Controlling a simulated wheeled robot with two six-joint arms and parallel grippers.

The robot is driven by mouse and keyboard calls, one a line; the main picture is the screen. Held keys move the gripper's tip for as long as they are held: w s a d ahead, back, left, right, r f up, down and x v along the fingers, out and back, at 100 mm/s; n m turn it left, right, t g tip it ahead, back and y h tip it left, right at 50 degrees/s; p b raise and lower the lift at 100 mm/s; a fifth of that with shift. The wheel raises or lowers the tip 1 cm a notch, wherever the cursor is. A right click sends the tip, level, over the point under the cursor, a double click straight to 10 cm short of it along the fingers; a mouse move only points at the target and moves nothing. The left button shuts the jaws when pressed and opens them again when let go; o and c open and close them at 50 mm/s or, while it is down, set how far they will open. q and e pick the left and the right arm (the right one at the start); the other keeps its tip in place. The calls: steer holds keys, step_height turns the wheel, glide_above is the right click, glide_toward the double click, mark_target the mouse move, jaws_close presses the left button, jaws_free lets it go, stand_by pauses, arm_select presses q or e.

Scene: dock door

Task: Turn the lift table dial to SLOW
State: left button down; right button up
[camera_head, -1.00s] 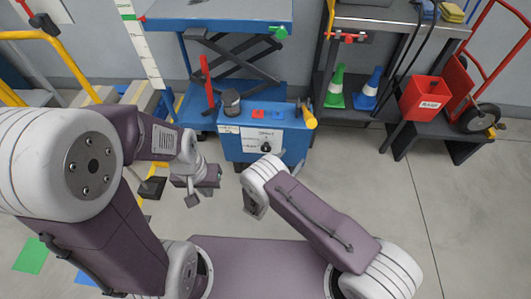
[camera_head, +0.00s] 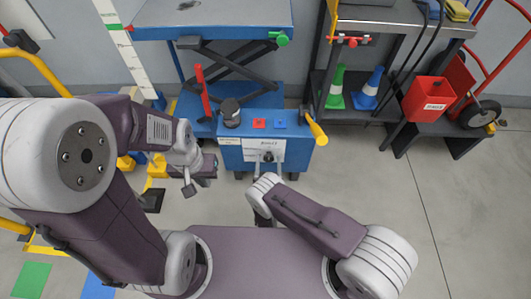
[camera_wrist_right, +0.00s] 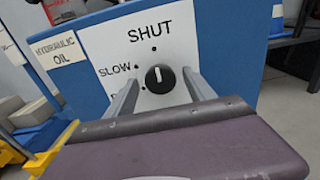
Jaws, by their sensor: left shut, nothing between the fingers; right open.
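The black dial (camera_wrist_right: 159,78) sits on a white panel (camera_wrist_right: 110,45) on the blue lift table unit. Its white mark points up towards SHUT; SLOW is printed to the left, and a lower left label is mostly hidden. The dial also shows small in the head view (camera_head: 268,157). My right gripper (camera_wrist_right: 161,75) is open, its fingers on either side of the dial; I cannot tell whether they touch it. In the head view my right gripper (camera_head: 268,167) is in front of the panel. My left gripper (camera_head: 198,182) is shut and empty, left of the unit.
A red lever (camera_head: 202,90), a dark round cap (camera_head: 230,113) and a yellow handle (camera_head: 316,128) stand around the unit's top. Floor to the right is clear.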

steer(key=shift+w, duration=0.15)
steer(key=c, duration=1.4)
steer(key=shift+o, duration=0.2)
